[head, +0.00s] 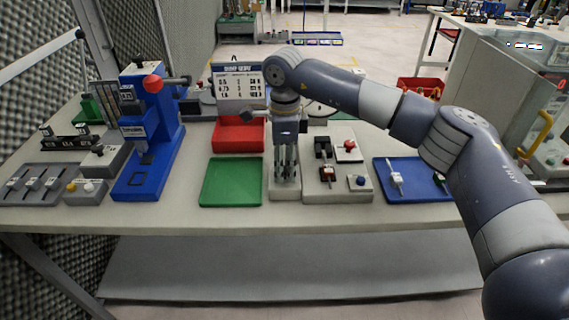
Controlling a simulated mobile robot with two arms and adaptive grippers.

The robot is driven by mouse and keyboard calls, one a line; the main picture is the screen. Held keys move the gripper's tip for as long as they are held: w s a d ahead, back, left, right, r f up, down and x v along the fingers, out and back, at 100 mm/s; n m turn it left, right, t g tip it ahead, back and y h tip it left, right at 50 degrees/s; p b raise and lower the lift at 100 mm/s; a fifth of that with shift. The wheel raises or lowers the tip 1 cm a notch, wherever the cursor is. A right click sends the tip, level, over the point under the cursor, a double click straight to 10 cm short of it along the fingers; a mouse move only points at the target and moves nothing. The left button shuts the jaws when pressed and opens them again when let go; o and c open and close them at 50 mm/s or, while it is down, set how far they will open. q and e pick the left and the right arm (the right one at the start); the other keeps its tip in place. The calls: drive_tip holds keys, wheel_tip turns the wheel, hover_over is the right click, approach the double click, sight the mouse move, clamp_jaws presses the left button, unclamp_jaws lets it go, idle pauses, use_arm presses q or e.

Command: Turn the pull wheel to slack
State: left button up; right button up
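My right arm comes in from the right, and its gripper (287,172) points straight down over a narrow grey stand (284,193) near the front middle of the table. The fingers look close together, but I cannot tell whether they are open or shut, or whether they touch anything. My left gripper is not in view.
A green mat (231,182) lies left of the gripper. A blue press (147,140) and a red-based sign (238,135) stand farther left. Right of the gripper are a grey switch panel (338,190) and a blue tray (420,190). Foam walls the left side.

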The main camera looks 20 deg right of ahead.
sight(284, 165)
drive_tip(key=o, duration=0.4)
drive_tip(key=shift+o, duration=0.2)
wheel_tip(284, 165, up, 12)
idle(0.6)
